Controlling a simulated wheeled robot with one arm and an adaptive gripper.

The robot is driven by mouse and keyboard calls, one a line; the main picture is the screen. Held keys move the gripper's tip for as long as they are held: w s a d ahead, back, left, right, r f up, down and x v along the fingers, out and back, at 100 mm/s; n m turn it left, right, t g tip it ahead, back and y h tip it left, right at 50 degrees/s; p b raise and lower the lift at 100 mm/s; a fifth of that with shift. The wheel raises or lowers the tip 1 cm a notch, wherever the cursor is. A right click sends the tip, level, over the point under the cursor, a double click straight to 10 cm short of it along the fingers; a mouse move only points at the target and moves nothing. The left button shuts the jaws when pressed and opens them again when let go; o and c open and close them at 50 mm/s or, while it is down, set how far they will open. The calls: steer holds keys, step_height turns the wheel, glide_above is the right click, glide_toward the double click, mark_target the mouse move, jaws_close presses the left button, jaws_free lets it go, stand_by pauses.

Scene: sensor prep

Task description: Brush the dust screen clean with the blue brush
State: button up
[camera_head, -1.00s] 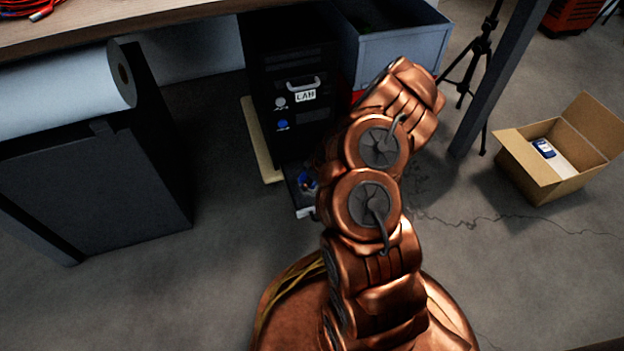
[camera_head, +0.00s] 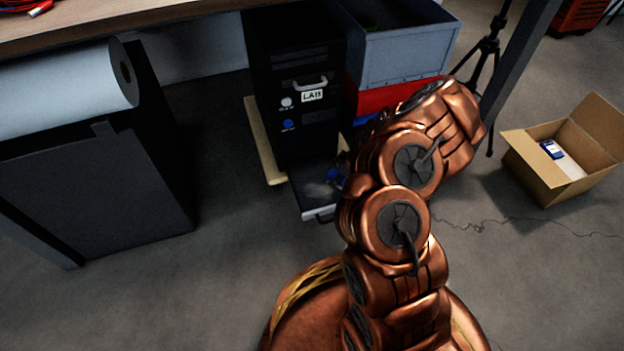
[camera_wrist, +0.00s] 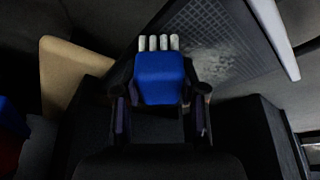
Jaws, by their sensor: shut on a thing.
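The blue brush (camera_wrist: 160,78) is held between the fingers of my gripper (camera_wrist: 160,98) in the wrist view. Its pale bristle tufts (camera_wrist: 158,43) point away from the gripper, beside a patch of light grey dust (camera_wrist: 212,62). The dust lies on the dark mesh dust screen (camera_wrist: 215,22), which is on a pulled-out tray with a pale front edge. In the head view the screen (camera_head: 312,176) sticks out low from the black computer case, with a pale dust smudge. Bristle contact cannot be told.
The black case (camera_head: 297,75), labelled LAB, stands on a wooden board (camera_head: 265,150) under the bench. Grey (camera_head: 405,50) and red (camera_head: 385,97) bins stand to its right. An open cardboard box (camera_head: 545,180) is at far right. A dark cabinet (camera_head: 90,190) stands left, with free floor between.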

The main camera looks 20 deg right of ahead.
step_height(320, 180, up, 3)
steer(key=shift+w+f+p, duration=0.1)
steer(key=shift+f+p, duration=0.1)
steer(key=shift+p, duration=0.1)
steer(key=shift+a+r+p, duration=0.1)
steer(key=shift+r+p, duration=1.8)
steer(key=shift+r, duration=0.8)
steer(key=shift+r, duration=0.1)
